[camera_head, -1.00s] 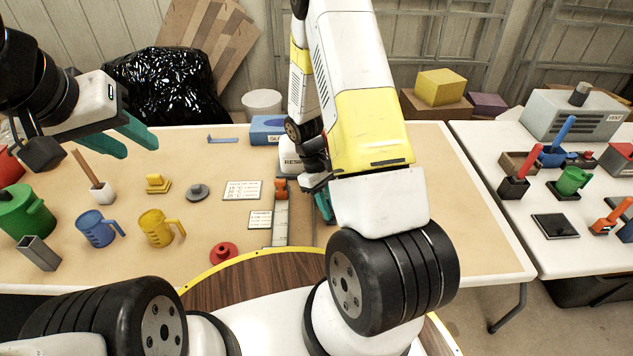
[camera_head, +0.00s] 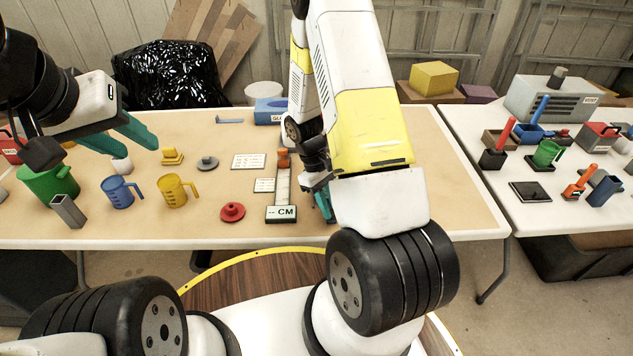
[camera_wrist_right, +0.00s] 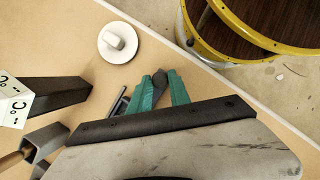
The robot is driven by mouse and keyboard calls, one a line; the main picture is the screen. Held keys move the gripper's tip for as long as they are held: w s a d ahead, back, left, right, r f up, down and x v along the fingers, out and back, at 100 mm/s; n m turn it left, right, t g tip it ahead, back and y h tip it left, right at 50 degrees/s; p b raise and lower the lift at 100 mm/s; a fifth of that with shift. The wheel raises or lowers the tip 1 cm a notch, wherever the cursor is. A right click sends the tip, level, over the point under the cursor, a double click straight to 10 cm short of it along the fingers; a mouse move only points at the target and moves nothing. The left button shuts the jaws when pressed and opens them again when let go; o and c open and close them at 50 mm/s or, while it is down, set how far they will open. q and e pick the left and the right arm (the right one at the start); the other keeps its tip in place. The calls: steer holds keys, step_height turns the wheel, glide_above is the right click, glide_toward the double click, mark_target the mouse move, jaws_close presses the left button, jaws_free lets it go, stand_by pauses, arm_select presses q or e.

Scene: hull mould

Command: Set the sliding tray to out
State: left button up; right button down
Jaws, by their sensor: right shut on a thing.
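My right gripper (camera_head: 325,200) is low over the table's front part, mostly hidden behind my right arm. In the right wrist view its teal fingers (camera_wrist_right: 163,90) are shut on a dark grey rounded piece (camera_wrist_right: 160,78). I cannot tell whether this piece belongs to the sliding tray. No tray body is clearly seen; my arm covers that part of the table. A slim dark metal part (camera_wrist_right: 118,103) lies beside the fingers. My left gripper (camera_head: 125,135) is open and empty, above the left side of the table.
Yellow (camera_head: 175,191) and blue (camera_head: 121,192) jugs stand further left. A second table (camera_head: 570,215) with several tools is at right.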

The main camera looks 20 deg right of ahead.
steer(key=shift+s, duration=0.3)
steer(key=c, duration=1.2)
jaws_free()
steer(key=shift+a, duration=0.1)
steer(key=shift+c, duration=0.2)
steer(key=shift+w, duration=0.1)
steer(key=shift+w+r, duration=0.1)
steer(key=shift+r, duration=0.15)
steer(key=v, duration=0.7)
steer(key=shift+a+r, duration=0.1)
steer(key=shift+r, duration=0.05)
